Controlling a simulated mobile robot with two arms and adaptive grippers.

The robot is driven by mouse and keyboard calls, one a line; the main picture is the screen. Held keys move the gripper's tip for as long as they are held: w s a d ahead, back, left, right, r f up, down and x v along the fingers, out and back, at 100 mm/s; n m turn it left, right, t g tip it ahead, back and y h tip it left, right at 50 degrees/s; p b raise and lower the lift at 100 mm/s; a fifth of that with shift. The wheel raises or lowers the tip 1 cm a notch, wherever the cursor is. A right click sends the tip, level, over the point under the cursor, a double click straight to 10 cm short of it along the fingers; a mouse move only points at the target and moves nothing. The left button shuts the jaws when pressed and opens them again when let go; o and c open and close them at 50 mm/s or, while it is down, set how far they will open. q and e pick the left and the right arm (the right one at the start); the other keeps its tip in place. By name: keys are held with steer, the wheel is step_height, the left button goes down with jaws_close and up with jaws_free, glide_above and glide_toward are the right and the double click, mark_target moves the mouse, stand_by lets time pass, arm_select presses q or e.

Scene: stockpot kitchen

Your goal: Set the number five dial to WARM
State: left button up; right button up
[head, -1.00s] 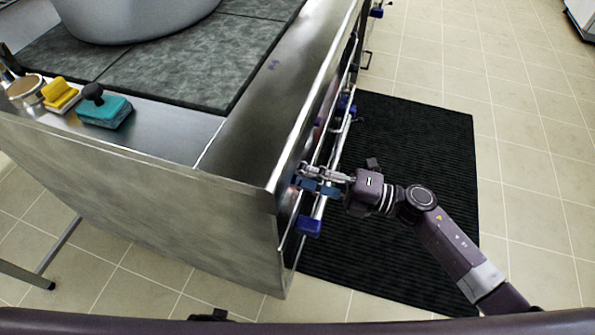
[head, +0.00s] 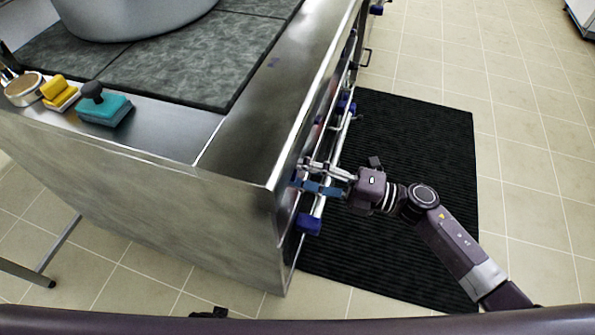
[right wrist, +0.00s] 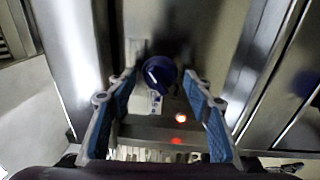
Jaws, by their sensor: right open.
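A dark blue dial (right wrist: 160,74) with a white pointer mark sits on the stove's metal front panel, in the right wrist view. The pointer slants toward the lower right. A label is partly visible behind it, too small to read. My right gripper (right wrist: 162,90) is open, its two blue-padded fingers on either side of the dial, apart from it. In the head view my right gripper (head: 310,177) is at the stove's front face near the corner; the dial is hidden there. I cannot read the dial's number.
A rail (head: 338,140) with blue brackets runs along the stove front beside my gripper. A large pot (head: 130,15), sponges (head: 104,108) and a brush stand on top. A black mat (head: 420,150) covers the floor.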

steer(key=v, duration=1.1)
steer(key=shift+d, duration=0.2)
